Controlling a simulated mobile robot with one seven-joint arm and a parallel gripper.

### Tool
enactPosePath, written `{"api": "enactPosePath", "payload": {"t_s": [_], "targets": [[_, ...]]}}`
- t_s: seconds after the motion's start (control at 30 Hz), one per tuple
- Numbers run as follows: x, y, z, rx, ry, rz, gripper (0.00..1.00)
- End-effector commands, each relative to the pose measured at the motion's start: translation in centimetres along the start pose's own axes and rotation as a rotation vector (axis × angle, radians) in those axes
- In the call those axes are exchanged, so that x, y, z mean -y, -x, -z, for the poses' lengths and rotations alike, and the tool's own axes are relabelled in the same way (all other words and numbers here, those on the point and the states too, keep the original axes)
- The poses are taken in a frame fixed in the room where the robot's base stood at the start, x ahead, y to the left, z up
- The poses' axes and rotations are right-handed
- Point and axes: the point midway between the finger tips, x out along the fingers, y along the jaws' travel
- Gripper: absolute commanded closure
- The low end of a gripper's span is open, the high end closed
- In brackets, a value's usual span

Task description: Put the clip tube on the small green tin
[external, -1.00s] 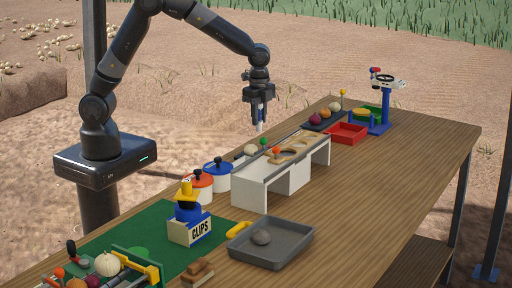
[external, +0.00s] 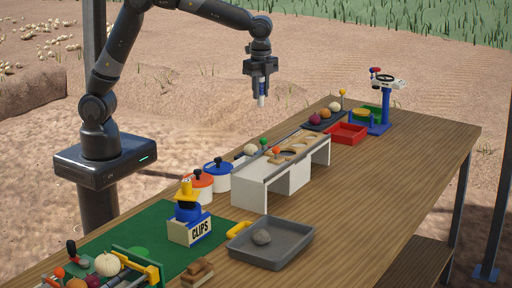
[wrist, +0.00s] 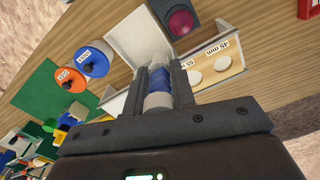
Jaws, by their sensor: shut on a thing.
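My gripper (external: 262,82) is shut on a white tube with a blue band, which I take to be the clip tube (external: 262,100). The tube hangs below the fingers, high behind the white bench, touching nothing else. In the wrist view the tube (wrist: 159,100) sits between the two dark fingers (wrist: 160,82). I cannot clearly make out a small green tin.
An orange-lidded tin (external: 199,188) and a blue-lidded tin (external: 217,176) stand left of the white bench (external: 250,193). A grey tray (external: 290,252) lies in front. Bare table shows to the right.

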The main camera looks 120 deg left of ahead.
Motion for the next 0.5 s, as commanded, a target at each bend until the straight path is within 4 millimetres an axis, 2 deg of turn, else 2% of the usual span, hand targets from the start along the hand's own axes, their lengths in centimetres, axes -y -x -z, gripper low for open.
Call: {"api": "enactPosePath", "payload": {"t_s": [0.17,0.27,0.37,0.5], "targets": [[-3.5,0.1,4.6,0.001,-0.127,0.002,0.99],[-6.4,0.1,7.8,0.002,-0.221,0.003,0.99],[-10.1,0.2,11.2,0.004,-0.331,0.004,0.99],[-16.1,0.3,15.7,0.005,-0.490,0.007,0.99]]}}
